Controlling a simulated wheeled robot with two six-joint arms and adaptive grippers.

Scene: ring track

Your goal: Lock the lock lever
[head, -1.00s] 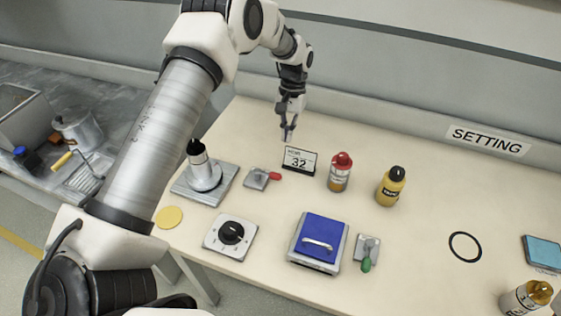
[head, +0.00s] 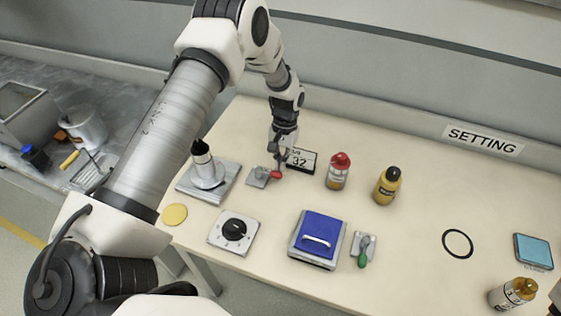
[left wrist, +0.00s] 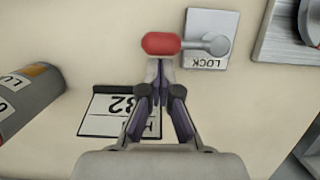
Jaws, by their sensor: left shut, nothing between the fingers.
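The lock lever has a red handle (head: 276,175) on a grey plate (head: 256,178), on the table left of the small display. In the left wrist view the red handle (left wrist: 161,43) points left from a grey pivot, and its plate (left wrist: 210,28) reads LOCK. My left gripper (head: 279,166) is shut and empty, with its tips right at the handle. In the left wrist view its closed tips (left wrist: 160,66) lie just below the handle's edge; I cannot tell whether they touch it. My right gripper is not in view.
A display reading 32 (head: 301,160) stands close to the right of my left gripper. A metal stand with a black-topped cylinder (head: 203,170) is left of the lever. A dial (head: 234,231), a blue-lidded box (head: 319,233) and a green-handled lever (head: 363,250) are nearer.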

